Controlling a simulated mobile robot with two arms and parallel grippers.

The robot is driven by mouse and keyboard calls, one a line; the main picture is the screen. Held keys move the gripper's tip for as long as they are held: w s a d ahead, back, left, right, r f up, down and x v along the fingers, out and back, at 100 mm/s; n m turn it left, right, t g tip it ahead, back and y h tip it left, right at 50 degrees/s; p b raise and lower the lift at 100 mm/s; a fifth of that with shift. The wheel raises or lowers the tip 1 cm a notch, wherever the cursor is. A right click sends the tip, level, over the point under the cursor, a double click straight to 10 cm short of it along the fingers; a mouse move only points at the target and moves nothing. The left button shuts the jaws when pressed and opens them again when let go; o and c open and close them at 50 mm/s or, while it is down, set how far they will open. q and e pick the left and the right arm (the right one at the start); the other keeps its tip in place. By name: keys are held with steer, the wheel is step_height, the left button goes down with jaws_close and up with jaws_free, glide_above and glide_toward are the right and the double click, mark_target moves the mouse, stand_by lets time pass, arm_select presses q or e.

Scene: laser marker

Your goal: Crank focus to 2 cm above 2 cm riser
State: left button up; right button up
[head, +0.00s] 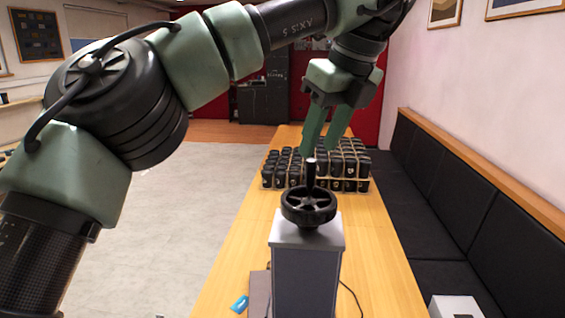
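A black hand wheel crank (308,208) with an upright handle (311,174) sits on top of a grey column (305,270) on the wooden table. My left gripper (322,150) hangs from above with its two green fingers pointing down. The fingers are spread apart with nothing between them. In the picture the fingertips show just above the crank handle; I cannot tell whether they touch it. The lower part of the column is cut off by the frame. I cannot make out a riser or a focus scale. My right gripper is not in view.
A tray (267,186) of several dark cups or cans stands on the wooden table (230,262) behind the column. A small blue object (239,304) lies front left. A black bench (432,205) runs along the right wall, with a white box (456,307) at lower right.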

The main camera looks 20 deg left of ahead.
mark_target(315, 163)
arm_select(q)
steer(key=shift+s+f, duration=0.15)
steer(key=shift+f, duration=0.15)
steer(key=f, duration=0.3)
steer(key=shift+s+a+f, duration=0.1)
steer(key=shift+s+a, duration=0.1)
steer(key=f, duration=0.1)
steer(key=w+a+f, duration=0.1)
steer(key=f, duration=0.1)
steer(key=shift+w+a+p, duration=0.3)
steer(key=shift+w+p, duration=0.05)
steer(key=shift+p, duration=0.05)
steer(key=shift+s+d, duration=0.2)
steer(key=shift+s, duration=0.05)
steer(key=shift+c, duration=0.7)
steer(key=c, duration=0.5)
jaws_close()
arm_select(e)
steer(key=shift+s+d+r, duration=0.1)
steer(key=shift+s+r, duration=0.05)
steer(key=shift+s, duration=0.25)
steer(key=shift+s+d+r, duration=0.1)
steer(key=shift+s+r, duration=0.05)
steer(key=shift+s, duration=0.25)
